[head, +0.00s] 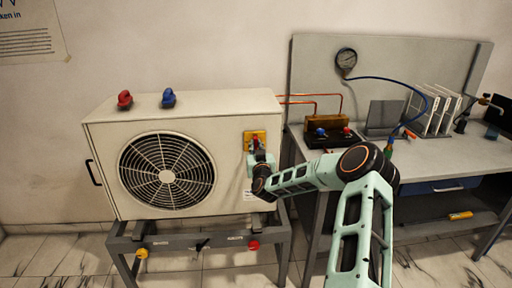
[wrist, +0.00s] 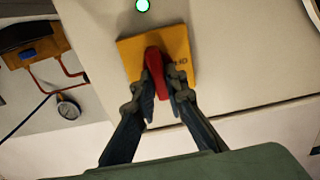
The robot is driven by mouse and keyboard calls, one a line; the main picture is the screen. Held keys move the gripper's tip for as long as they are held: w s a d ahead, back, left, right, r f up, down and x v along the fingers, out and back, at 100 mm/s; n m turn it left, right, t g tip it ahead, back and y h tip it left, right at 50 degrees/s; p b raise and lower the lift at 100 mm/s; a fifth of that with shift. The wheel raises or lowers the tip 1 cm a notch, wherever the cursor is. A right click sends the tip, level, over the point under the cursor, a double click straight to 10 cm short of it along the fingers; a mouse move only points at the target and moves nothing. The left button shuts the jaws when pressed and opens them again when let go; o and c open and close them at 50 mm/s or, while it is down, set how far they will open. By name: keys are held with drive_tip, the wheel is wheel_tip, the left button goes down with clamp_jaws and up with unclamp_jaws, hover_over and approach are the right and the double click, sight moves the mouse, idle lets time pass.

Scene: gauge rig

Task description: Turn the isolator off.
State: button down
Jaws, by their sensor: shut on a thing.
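The isolator is a yellow plate (wrist: 178,44) with a red handle (wrist: 155,70), mounted on the front of a white fan unit (head: 104,150). In the head view the yellow plate (head: 249,135) shows at the unit's upper right, partly hidden by my gripper (head: 257,155). In the wrist view my gripper (wrist: 160,84) has one finger on each side of the red handle and is shut on it.
A red cap (head: 125,98) and a blue cap (head: 168,98) stand on top of the unit. A grey workbench (head: 460,153) with a gauge (head: 346,58), a blue hose and a manifold (head: 321,132) is to the right. Copper pipes run between unit and bench.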

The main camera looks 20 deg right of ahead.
drive_tip(key=shift+a+f+n+b, duration=0.15)
drive_tip(key=shift+n+b, duration=0.15)
drive_tip(key=shift+b, duration=0.5)
drive_tip(key=n+b, duration=0.5)
drive_tip(key=b, duration=0.2)
drive_tip(key=n+b, duration=0.6)
drive_tip(key=b, duration=0.1)
drive_tip(key=n+b, duration=0.6)
drive_tip(key=b, duration=0.2)
drive_tip(key=shift+w+a+f, duration=0.1)
drive_tip(key=shift+a+f, duration=0.15)
drive_tip(key=shift+f, duration=0.05)
drive_tip(key=shift+r, duration=0.1)
drive_tip(key=c, duration=2)
unclamp_jaws()
drive_tip(key=shift+o, duration=0.2)
